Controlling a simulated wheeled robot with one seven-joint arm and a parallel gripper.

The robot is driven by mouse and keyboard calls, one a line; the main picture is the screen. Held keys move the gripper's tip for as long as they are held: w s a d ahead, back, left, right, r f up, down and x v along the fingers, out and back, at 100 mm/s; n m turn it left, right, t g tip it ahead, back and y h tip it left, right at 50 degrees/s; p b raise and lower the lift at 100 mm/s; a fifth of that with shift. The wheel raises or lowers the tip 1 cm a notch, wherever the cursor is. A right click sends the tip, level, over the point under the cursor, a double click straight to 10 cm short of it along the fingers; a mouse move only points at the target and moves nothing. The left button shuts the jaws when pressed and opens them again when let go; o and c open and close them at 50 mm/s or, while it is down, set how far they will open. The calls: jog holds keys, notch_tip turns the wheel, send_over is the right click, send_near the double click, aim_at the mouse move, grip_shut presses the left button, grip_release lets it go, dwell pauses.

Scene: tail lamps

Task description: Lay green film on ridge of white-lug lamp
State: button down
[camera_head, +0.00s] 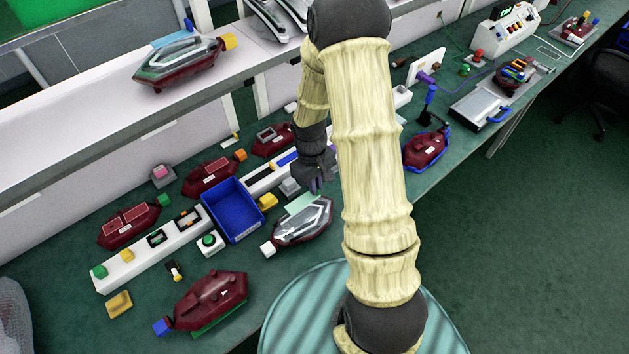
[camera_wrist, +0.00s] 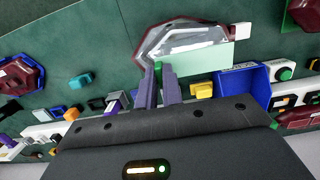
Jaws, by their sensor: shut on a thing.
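The white-lug lamp (camera_head: 303,226) lies on the green bench, dark red with a clear and silver top; its white lug (camera_head: 267,249) points left. In the wrist view the lamp (camera_wrist: 160,38) is beyond my fingertips, with the white lug (camera_wrist: 243,30) to its right. My gripper (camera_head: 317,188) is at the lamp's far side, its purple fingers (camera_wrist: 158,82) shut on the pale green film (camera_wrist: 205,60). The film also shows in the head view (camera_head: 302,203), overlapping the lamp's far edge. I cannot tell whether it touches the lamp.
A blue bin (camera_head: 234,210) stands left of the lamp, with a yellow block (camera_head: 268,201) beside it. A blue-lug lamp (camera_head: 210,301) lies at the front left. More dark red lamps are behind, and a yellow-lug lamp (camera_head: 178,63) rests on the white shelf.

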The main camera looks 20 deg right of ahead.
aim_at(316, 197)
jog(key=shift+f+b, duration=1.9)
jog(key=shift+f, duration=0.95)
jog(key=shift+f, duration=0.2)
jog(key=shift+f, duration=0.35)
jog(key=shift+f+b, duration=0.25)
jog(key=shift+b, duration=0.15)
jog(key=c, duration=1.5)
grip_release()
jog(key=shift+r, duration=0.1)
jog(key=shift+r, duration=0.1)
jog(key=r, duration=0.5)
jog(key=w+r, duration=0.1)
jog(key=r, duration=0.5)
jog(key=w+r, duration=0.1)
jog(key=r, duration=0.5)
jog(key=shift+a+b, duration=0.35)
